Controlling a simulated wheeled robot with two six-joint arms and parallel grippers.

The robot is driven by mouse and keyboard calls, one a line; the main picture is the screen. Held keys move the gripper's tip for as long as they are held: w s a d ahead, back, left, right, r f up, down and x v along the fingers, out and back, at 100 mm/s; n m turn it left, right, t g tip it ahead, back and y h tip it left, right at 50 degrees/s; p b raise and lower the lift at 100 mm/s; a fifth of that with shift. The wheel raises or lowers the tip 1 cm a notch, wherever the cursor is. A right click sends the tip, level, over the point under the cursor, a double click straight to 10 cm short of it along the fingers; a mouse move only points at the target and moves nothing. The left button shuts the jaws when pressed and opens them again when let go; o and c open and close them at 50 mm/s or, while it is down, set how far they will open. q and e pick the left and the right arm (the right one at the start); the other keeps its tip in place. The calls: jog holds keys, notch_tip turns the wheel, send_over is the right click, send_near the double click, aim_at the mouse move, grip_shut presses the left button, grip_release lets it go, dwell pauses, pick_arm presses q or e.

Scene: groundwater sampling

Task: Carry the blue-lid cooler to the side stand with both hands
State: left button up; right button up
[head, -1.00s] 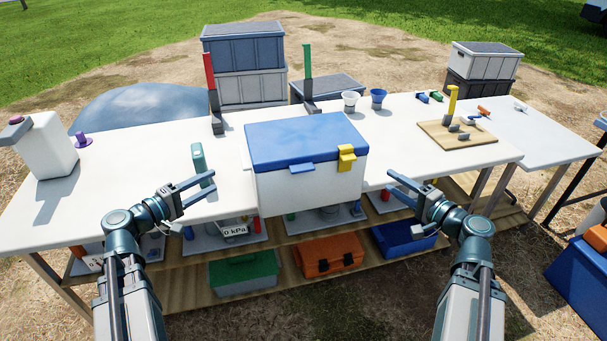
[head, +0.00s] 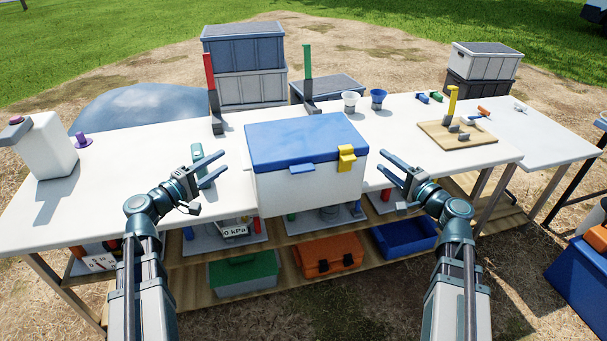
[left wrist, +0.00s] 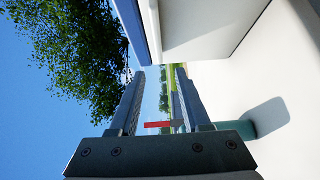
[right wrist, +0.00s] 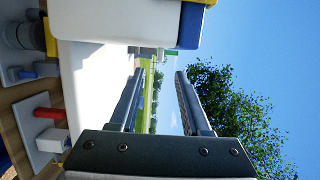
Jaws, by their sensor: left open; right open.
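The white cooler (head: 305,188) with a blue lid (head: 300,140), a blue front tab and a yellow latch (head: 346,158) stands upright near the front edge of the white table. My left gripper (head: 222,166) is open and empty, just left of the cooler and apart from it. My right gripper (head: 384,163) is open and empty, just right of the cooler and apart from it. In the left wrist view the cooler's side (left wrist: 205,25) fills the top. In the right wrist view part of the cooler (right wrist: 115,22) shows at the top.
A lower side table (head: 545,145) adjoins the table's right end. A teal cylinder (head: 197,153) stands left of the cooler. Red (head: 210,75) and green (head: 307,75) uprights stand behind it. A wooden board (head: 470,140) with a yellow post lies to the right. The lower shelf holds several boxes.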

pick_arm(q)
jog(key=x, duration=0.7)
pick_arm(e)
jog(key=x, duration=0.7)
pick_arm(q)
grip_shut()
pick_arm(e)
grip_shut()
dwell(0.5)
